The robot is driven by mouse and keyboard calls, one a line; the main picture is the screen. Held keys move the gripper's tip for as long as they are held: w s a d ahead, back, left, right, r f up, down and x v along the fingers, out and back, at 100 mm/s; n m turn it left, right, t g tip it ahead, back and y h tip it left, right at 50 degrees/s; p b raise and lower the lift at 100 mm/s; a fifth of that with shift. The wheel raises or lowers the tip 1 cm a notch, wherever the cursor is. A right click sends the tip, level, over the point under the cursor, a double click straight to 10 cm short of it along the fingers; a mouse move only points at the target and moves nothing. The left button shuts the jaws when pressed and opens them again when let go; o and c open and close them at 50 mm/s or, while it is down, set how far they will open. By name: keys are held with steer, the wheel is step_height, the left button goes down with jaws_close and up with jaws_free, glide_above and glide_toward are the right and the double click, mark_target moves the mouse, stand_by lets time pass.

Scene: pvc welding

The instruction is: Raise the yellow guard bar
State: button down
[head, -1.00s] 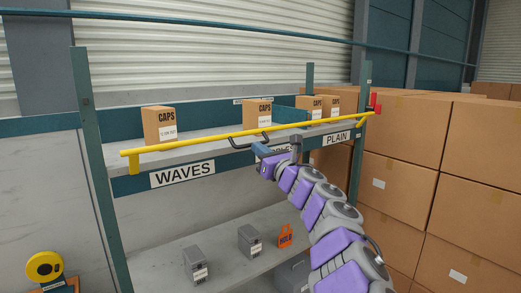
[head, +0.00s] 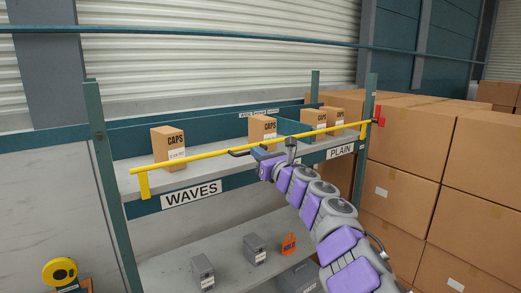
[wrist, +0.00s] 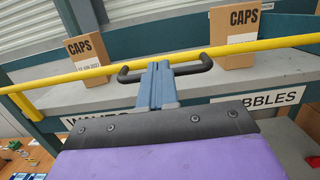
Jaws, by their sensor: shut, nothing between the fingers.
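The yellow guard bar (head: 205,154) runs across the front of the upper shelf, with a bent-down end at each side. A black handle (wrist: 200,66) stands out from the bar near its middle. My gripper (wrist: 156,80) is shut and empty, with its blue fingers overlapping the middle of the handle in the wrist view. I cannot tell whether they touch it. In the head view, my gripper (head: 258,153) is just below the bar, and my arm hides part of the shelf edge.
Cardboard CAPS boxes (head: 167,147) stand on the upper shelf (head: 215,162) behind the bar. Grey boxes (head: 203,271) and an orange tag (head: 288,244) sit on the lower shelf. Large cartons (head: 405,150) are stacked at the right. A red bracket (head: 379,114) is at the bar's right end.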

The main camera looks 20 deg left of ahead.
steer(key=shift+w+a+r+h+p, duration=0.2)
steer(key=shift+r+h+p, duration=0.25)
steer(key=shift+p, duration=0.45)
